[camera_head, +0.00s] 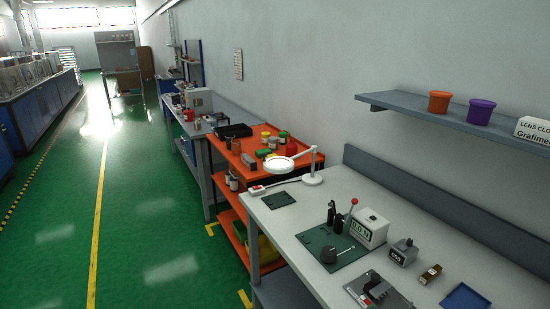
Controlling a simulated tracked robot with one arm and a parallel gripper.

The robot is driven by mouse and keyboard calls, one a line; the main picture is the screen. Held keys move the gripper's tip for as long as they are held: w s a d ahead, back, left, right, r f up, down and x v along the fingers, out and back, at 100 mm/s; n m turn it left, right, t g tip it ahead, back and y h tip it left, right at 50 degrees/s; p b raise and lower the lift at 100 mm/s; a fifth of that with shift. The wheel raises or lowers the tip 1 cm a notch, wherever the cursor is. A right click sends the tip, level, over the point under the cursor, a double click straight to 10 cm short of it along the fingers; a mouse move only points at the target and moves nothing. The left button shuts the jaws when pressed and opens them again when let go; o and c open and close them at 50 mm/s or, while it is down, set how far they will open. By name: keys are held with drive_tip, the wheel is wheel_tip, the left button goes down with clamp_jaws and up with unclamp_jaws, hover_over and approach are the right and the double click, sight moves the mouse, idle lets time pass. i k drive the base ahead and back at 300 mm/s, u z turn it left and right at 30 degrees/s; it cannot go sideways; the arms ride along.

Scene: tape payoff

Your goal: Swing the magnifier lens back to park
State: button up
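The magnifier is a white lamp-like piece at the far end of the grey bench (330,194). Its round lens head (278,165) is held out to the left on a thin white arm (306,151), over the bench's far left corner. The arm rises from a round white base (312,180) on the bench top. A dark flat pad (279,200) lies on the bench in front of the lens. No marked park position can be told in this view. My gripper does not show.
A white box on a green plate (332,248), a grey block (403,252) and a blue tray (465,299) occupy the bench. A wall shelf (410,108) holds orange and purple pots. An orange cart (220,180) stands beyond the bench. The green floor (150,230) at left is clear.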

sight(277, 164)
drive_tip(key=z, duration=0.15)
drive_tip(key=k, duration=0.4)
drive_tip(key=u, duration=0.95)
drive_tip(key=i, duration=1.15)
drive_tip(key=u, duration=0.35)
drive_tip(key=i, duration=1.3)
drive_tip(key=z, duration=0.5)
drive_tip(key=i, duration=0.45)
drive_tip(key=z, duration=0.4)
